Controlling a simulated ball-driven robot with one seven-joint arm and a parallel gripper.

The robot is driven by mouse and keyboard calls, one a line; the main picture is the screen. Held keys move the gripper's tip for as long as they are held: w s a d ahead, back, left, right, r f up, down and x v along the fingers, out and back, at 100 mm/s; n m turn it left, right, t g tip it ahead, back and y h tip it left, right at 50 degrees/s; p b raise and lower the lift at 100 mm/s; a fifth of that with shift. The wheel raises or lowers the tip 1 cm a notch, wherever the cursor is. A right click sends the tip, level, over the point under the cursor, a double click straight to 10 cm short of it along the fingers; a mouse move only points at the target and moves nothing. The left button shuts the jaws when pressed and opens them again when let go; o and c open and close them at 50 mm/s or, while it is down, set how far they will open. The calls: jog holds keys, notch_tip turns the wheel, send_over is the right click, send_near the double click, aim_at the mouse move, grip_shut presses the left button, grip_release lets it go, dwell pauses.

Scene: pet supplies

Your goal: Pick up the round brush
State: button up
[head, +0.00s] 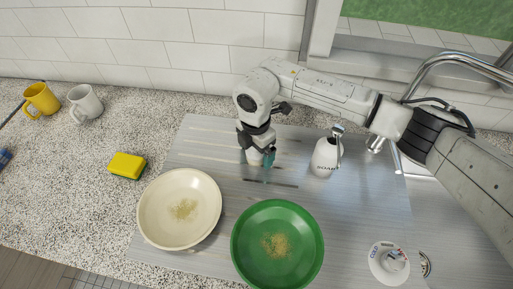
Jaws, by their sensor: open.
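I cannot clearly make out a round brush. My gripper (268,165) points down over the metal drainboard (340,220), behind the two plates. A small teal piece (269,157) shows at its fingertips. I cannot tell whether it is part of the gripper or the brush between the open fingers. A dark shadow lies on the metal just below it. The arm hides part of the area behind the gripper.
A cream plate (154,214) and a green plate (246,255) hold crumbs. A white soap bottle (324,160) stands right of my gripper. A yellow sponge (127,165), two mugs (42,98) and a tap (440,62) surround it. A printed white round item (376,268) is front right.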

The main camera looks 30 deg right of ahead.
jog(key=c, duration=1.1)
jog(key=shift+r+b, duration=0.3)
jog(key=shift+r, duration=0.25)
notch_tip(320, 180, up, 2)
jog(key=shift+s+r+b, duration=0.1)
jog(key=shift+r+b, duration=0.1)
jog(key=shift+b, duration=0.2)
jog(key=s+r+b, duration=0.3)
jog(key=s+r, duration=0.6)
jog(key=s, duration=0.4)
jog(key=shift+s+a+r, duration=0.15)
jog(key=shift+s+r, duration=0.15)
jog(key=shift+s, duration=0.1)
